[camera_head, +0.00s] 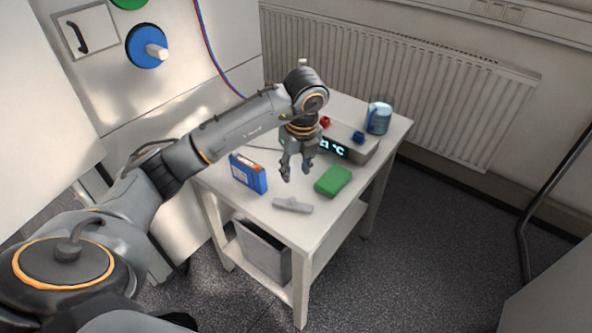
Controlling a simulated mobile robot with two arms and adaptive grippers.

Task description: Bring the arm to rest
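My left arm (235,122) comes in from the left and reaches out over a white table (260,207). My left gripper (297,172) points down above the table, between a blue box and a green block. Its fingers are apart and nothing shows between them. It appears to be above the tabletop, clear of the objects; the exact height is hard to tell. My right gripper is not in view.
The table holds a blue box (248,173), a green block (333,181), a grey bar (292,205), a device with a lit display (334,148) and a blue mug (379,118). A grey bin (262,249) stands below.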

